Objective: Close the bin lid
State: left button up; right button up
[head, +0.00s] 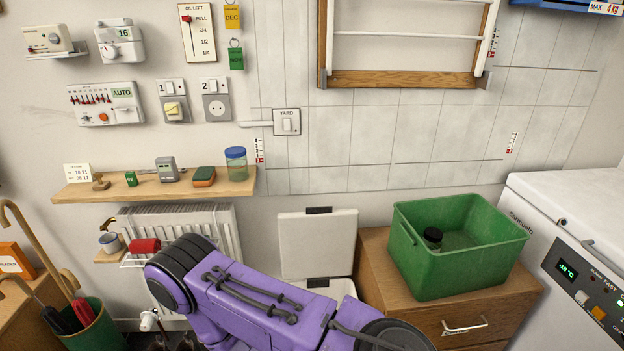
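A white bin (333,288) stands low between the radiator and the wooden drawer unit. Its lid (318,246) is open, standing upright against the wall behind the bin, with a dark tab at its top edge. A second dark piece shows at the bin's rear rim. The front and lower body of the bin are hidden behind my purple arm, which crosses the bottom middle of the head view. Neither of my grippers is in view.
A wooden drawer unit (470,325) bearing a green crate (455,268) stands right of the bin, with a white freezer (570,215) beyond. A radiator (215,225) is left, under a wooden shelf (155,187). A green umbrella stand (98,333) is lower left.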

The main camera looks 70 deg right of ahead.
aim_at(321, 242)
jog(key=z, duration=0.7)
jog(key=i, duration=0.85)
jog(key=z, duration=0.9)
